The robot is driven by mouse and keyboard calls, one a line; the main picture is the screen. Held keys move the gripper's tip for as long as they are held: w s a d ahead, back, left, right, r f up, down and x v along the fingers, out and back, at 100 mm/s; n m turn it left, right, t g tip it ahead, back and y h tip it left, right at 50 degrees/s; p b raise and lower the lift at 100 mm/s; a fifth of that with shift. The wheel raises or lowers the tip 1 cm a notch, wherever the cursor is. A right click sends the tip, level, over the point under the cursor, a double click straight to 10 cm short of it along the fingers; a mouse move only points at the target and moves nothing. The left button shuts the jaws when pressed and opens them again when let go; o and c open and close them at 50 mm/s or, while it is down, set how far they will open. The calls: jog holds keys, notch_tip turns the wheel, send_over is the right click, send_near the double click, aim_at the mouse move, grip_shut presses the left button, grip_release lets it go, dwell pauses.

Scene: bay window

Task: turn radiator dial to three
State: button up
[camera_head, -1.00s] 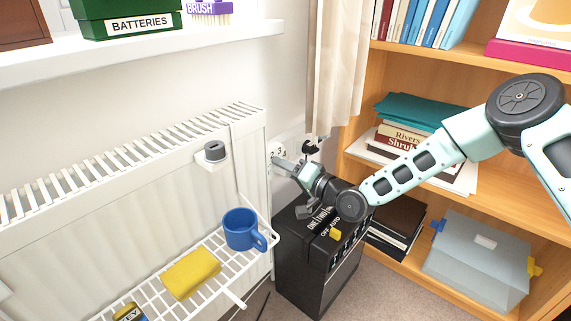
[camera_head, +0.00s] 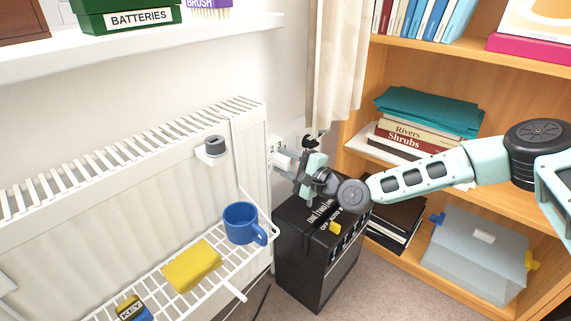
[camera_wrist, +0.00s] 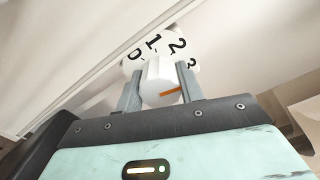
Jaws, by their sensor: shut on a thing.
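The radiator dial is a white knob (camera_wrist: 159,78) in front of a round white plate (camera_wrist: 178,46) with black digits, of which 0, 1, 2 and 3 show in the wrist view. An orange mark (camera_wrist: 171,92) lies on the knob's lower right side; 3 is the nearest digit I can see, but I cannot tell exactly where it points. My gripper (camera_wrist: 160,92) is shut on the knob, one grey finger on each side.
The white radiator (camera_head: 120,190) carries a wire rack with a blue mug (camera_head: 240,223) and a yellow sponge (camera_head: 192,266). A black box (camera_head: 318,255) stands below my gripper. A curtain (camera_head: 336,60) hangs just above, and a wooden bookshelf (camera_head: 470,70) stands at right.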

jog(key=shift+f+m, duration=0.1)
jog(key=shift+m, duration=1)
jog(key=shift+b, duration=0.3)
jog(key=o, duration=0.7)
jog(key=p+v, duration=0.3)
jog(key=v, duration=1.4)
jog(key=shift+s+d, duration=0.2)
